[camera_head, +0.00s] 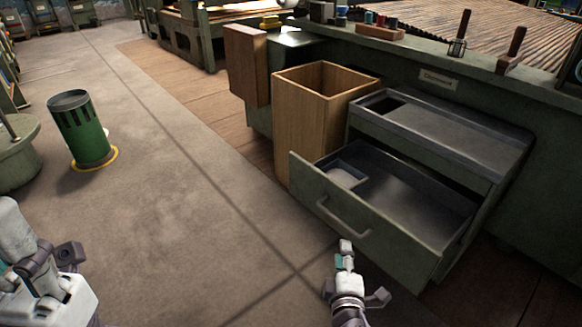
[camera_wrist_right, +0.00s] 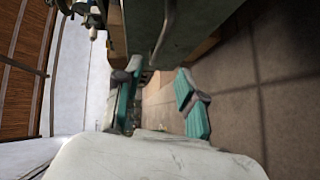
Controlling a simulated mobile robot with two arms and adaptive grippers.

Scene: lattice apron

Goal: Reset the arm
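My right gripper (camera_head: 345,256) is in the lower middle of the head view, just in front of the open drawer (camera_head: 300,190) and below its handle (camera_head: 343,217). In the right wrist view my right gripper (camera_wrist_right: 160,95) has its two teal-padded fingers apart, with nothing between them. A dark green panel and what looks like the drawer's bar handle (camera_wrist_right: 166,30) lie beyond the fingers. Whether the gripper touches the drawer cannot be told. My left arm (camera_head: 40,270) is in the lower left corner of the head view; the state of its gripper is unclear.
The drawer is pulled out and holds a small tray (camera_head: 338,178). A green slotted bin (camera_head: 82,135) stands at left. The concrete floor (camera_head: 190,210) between is clear.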

